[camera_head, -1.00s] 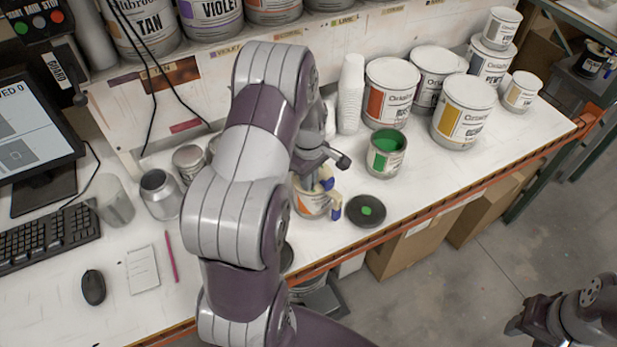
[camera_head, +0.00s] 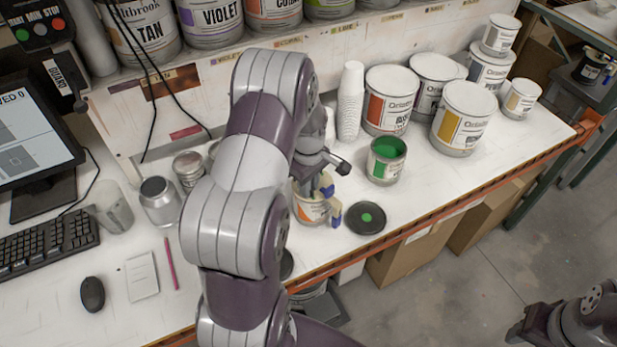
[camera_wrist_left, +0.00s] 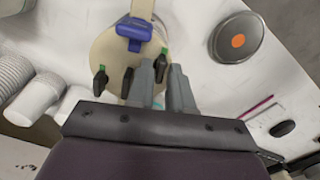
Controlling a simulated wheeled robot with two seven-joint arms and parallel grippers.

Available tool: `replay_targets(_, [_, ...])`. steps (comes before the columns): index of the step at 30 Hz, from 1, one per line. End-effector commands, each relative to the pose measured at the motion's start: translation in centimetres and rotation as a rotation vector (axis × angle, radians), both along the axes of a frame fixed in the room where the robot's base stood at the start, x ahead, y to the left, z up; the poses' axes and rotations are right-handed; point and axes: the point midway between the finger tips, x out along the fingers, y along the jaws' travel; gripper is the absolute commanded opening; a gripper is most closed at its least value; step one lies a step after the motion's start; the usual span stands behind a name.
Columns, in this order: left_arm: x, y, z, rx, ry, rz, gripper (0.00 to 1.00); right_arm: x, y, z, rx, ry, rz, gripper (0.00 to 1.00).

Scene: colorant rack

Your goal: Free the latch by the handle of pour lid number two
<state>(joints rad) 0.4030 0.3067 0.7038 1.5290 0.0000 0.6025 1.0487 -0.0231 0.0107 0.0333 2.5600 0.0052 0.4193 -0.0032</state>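A can with an orange label (camera_head: 309,211) stands near the bench's front edge, with cream and blue pour-lid parts (camera_head: 327,188) on top. In the left wrist view its round cream lid (camera_wrist_left: 112,48) carries a blue piece (camera_wrist_left: 134,31) and small black latch handles, one (camera_wrist_left: 100,82) at the left and one (camera_wrist_left: 159,66) at my fingertips, each by a green mark. I see no lid number. My left gripper (camera_wrist_left: 163,76) is over the lid, its grey fingers close together around or beside the right handle; I cannot tell whether they grip it. My right gripper (camera_head: 522,328) is only partly visible at the lower right.
A dark round lid with a green spot (camera_head: 366,218) lies right of the can, and an open can of green paint (camera_head: 387,163) stands behind it. White cups (camera_head: 350,105) and several paint cans stand farther back. A monitor (camera_head: 30,140) and keyboard (camera_head: 45,241) are at left.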

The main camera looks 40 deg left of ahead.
Motion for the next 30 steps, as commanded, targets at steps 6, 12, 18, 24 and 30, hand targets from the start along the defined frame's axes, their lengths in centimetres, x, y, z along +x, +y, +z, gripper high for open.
replay_targets(6, [0.1, 0.1, 4.6, 0.003, -0.008, 0.000, 0.20, 0.0, 0.0, -2.1, 0.000, 0.000, 0.000, 0.43])
replay_targets(12, [0.0, 0.0, 9.7, 0.002, -0.005, 0.000, 0.20, 0.0, 0.0, -3.3, 0.000, 0.000, 0.000, 0.43])
replay_targets(18, [0.0, 0.0, 12.3, 0.000, -0.001, 0.000, 0.20, 0.0, 0.0, -1.7, 0.000, 0.000, 0.000, 0.43])
replay_targets(24, [0.0, 0.0, 12.3, 0.000, 0.000, 0.000, 0.20, 0.0, 0.0, -1.8, 0.000, 0.000, 0.000, 0.43])
replay_targets(30, [0.5, -1.0, 12.2, 0.000, 0.001, -0.029, 0.20, 0.0, 0.0, -1.8, 0.000, 0.000, 0.000, 0.43])
